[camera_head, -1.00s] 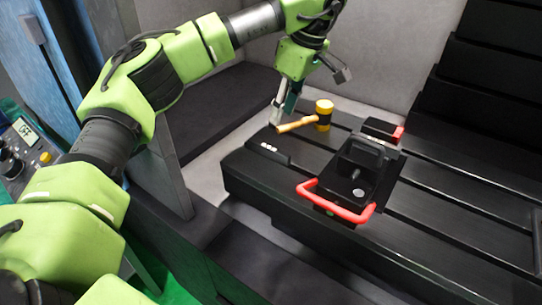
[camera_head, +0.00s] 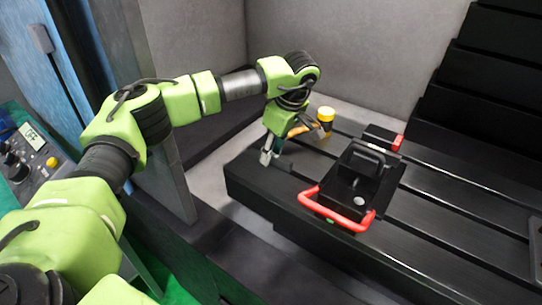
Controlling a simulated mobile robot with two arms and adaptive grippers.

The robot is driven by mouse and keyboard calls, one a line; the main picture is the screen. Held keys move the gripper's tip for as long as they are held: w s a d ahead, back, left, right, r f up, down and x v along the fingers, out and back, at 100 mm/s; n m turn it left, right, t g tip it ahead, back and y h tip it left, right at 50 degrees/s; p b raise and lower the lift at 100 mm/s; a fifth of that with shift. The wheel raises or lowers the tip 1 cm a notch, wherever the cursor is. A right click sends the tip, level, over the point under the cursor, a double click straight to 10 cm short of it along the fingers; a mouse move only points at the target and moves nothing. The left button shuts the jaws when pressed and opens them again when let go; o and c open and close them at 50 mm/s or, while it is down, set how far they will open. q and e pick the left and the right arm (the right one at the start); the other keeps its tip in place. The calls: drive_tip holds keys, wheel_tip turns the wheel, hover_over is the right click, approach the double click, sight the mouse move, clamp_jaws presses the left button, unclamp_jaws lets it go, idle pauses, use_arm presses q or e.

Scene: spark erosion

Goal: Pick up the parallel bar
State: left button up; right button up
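My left gripper (camera_head: 271,153) points down at the near left end of the black slotted table (camera_head: 440,215). Its two fingers look apart, with the tips low at the table surface. A small dark piece (camera_head: 284,163), which may be the parallel bar, shows just right of the fingertips. The fingers hide part of that spot, and I cannot tell whether they touch the piece. My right gripper is not in view.
A black fixture with a red handle (camera_head: 336,208) is to the right. A small black and red block (camera_head: 381,137) lies behind it.

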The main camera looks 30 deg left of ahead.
use_arm(q)
clamp_jaws()
drive_tip(key=shift+r, duration=0.1)
drive_tip(key=shift+r, duration=0.1)
